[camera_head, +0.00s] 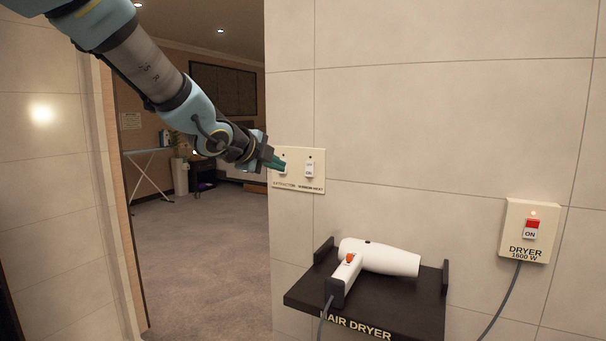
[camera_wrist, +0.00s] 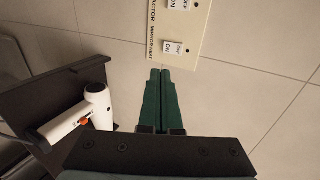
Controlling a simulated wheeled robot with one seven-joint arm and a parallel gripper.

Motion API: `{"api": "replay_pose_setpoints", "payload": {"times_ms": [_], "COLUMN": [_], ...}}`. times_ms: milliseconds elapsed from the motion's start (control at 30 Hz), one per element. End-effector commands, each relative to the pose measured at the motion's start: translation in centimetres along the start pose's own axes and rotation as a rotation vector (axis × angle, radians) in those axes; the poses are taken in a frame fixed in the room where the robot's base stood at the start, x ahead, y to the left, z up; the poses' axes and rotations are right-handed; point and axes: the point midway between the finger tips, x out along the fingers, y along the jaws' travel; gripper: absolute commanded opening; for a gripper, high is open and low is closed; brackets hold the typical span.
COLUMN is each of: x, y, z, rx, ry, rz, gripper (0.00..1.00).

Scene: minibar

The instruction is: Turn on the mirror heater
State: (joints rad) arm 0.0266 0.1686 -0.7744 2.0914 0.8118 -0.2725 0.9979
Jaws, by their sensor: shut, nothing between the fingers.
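A cream switch plate (camera_head: 298,184) is on the tiled wall, with an extractor switch on its left and a mirror heat switch (camera_head: 309,169) on its right. Each is a white rocker with a small dark dot above it. In the wrist view the plate appears turned on its side, and the mirror heat rocker (camera_wrist: 173,47) lies just above the fingertips. My gripper (camera_head: 279,164) has green fingers, closed together and empty. In the head view it covers part of the extractor switch. The fingertips (camera_wrist: 160,71) appear apart from the mirror heat rocker in the wrist view.
Below the plate, a black shelf (camera_head: 395,311) holds a white hair dryer (camera_head: 385,259). A dryer switch box (camera_head: 529,231) with a red-and-white switch and a cord is at the right. A doorway on the left opens onto carpet (camera_head: 203,250). The wall around the plate is bare.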

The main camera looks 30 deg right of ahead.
Motion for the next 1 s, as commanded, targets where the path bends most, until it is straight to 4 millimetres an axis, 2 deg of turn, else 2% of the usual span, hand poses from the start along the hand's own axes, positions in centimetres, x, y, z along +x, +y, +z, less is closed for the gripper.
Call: {"api": "replay_pose_setpoints", "payload": {"times_ms": [333, 633, 700, 1000], "x": [5.4, 10.2, 11.2, 13.5], "y": [0.4, 0.1, -0.6, -1.1], "z": [-0.2, -0.3, -0.2, 0.0], "rx": [-0.001, 0.000, -0.001, 0.000], "ry": [0.005, 0.005, 0.004, 0.001], "rz": [0.001, 0.002, 0.001, 0.001], "gripper": [0.00, 0.00, 0.00, 0.00]}}
